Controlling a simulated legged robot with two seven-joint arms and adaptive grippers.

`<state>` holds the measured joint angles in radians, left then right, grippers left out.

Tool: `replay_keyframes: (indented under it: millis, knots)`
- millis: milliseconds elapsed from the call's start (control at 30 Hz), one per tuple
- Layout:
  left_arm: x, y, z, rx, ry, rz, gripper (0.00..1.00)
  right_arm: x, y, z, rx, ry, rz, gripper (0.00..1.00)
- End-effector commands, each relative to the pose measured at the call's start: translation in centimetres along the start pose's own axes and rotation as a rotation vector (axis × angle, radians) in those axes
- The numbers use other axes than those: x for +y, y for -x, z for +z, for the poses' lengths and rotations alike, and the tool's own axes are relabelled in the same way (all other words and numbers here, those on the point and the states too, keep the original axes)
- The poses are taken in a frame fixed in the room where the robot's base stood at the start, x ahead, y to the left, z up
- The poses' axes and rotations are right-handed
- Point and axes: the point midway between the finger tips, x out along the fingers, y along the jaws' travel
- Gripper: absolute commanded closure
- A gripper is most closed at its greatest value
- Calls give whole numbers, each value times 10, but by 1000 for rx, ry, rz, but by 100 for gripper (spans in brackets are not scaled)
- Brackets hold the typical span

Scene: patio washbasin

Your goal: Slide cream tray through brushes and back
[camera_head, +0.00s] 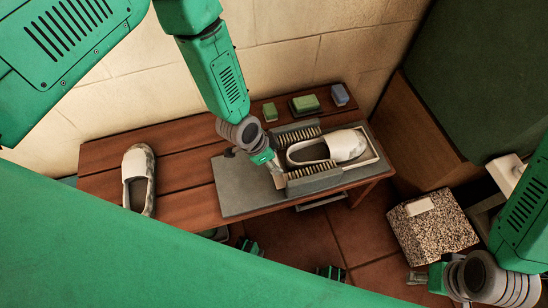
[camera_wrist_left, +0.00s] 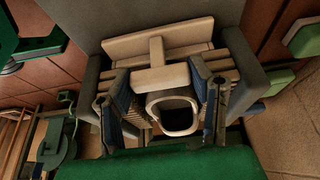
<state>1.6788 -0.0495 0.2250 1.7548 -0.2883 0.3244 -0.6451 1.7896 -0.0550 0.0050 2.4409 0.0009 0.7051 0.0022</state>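The cream tray (camera_head: 372,151) lies in the grey brush fixture (camera_head: 235,187), with a white shoe (camera_head: 343,145) on it. Brush rows (camera_head: 299,137) line both long sides of the tray's path. My left gripper (camera_head: 277,176) is at the tray's left end. In the left wrist view my left gripper's fingers (camera_wrist_left: 160,84) stand apart, one on each side of the tray's cream end piece (camera_wrist_left: 158,78); whether they press on it is not clear. The shoe's dark opening (camera_wrist_left: 177,112) shows between the fingers. My right gripper (camera_head: 440,277) is low at the right, away from the tray; its fingers are unclear.
A second white shoe (camera_head: 138,178) stands on the wooden bench (camera_head: 185,160) at the left. Green blocks (camera_head: 305,103) and a blue block (camera_head: 340,94) sit at the bench's back. A speckled block (camera_head: 432,232) is at the lower right. The wall (camera_head: 285,45) rises behind.

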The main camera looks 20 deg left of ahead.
Motion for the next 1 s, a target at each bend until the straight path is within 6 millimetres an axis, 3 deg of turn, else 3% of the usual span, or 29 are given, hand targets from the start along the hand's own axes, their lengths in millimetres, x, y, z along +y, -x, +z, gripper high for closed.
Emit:
replay_keyframes:
  millis: [200,367,1000]
  knots:
    - [-2,1,-2,9,0,-3,100,0,1,0,0,-1,0,60]
    - [-2,8,11,8,1,-3,100,0,6,0,0,-1,0,60]
    - [-3,56,128,7,2,-6,100,0,38,-2,0,0,0,60]
